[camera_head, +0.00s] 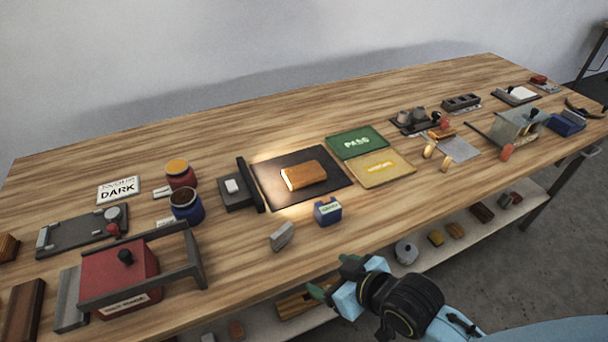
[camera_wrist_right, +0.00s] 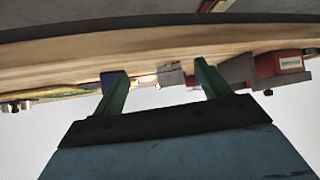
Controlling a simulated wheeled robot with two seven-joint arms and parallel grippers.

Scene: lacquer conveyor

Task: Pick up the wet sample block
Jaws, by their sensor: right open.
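A glossy orange-brown block (camera_head: 305,175), which looks like the wet sample block, lies on a dark square mat (camera_head: 268,187) near the middle of the bench, under a bright patch of light. My right gripper (camera_head: 331,276) is in front of the bench's near edge, well short of the block and apart from it. Its green fingers are spread with nothing between them; they also show in the right wrist view (camera_wrist_right: 160,72), pointing toward the bench edge. I cannot make out the block in the wrist view. My left gripper is not in view.
A blue labelled holder (camera_head: 328,211) and a grey block (camera_head: 282,236) stand between the bench's front edge and the mat. A dark upright bar (camera_head: 250,184) borders the mat's left. Green PASS (camera_head: 357,142) and yellow (camera_head: 373,169) pads lie right. A red box (camera_head: 118,277) stands front left.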

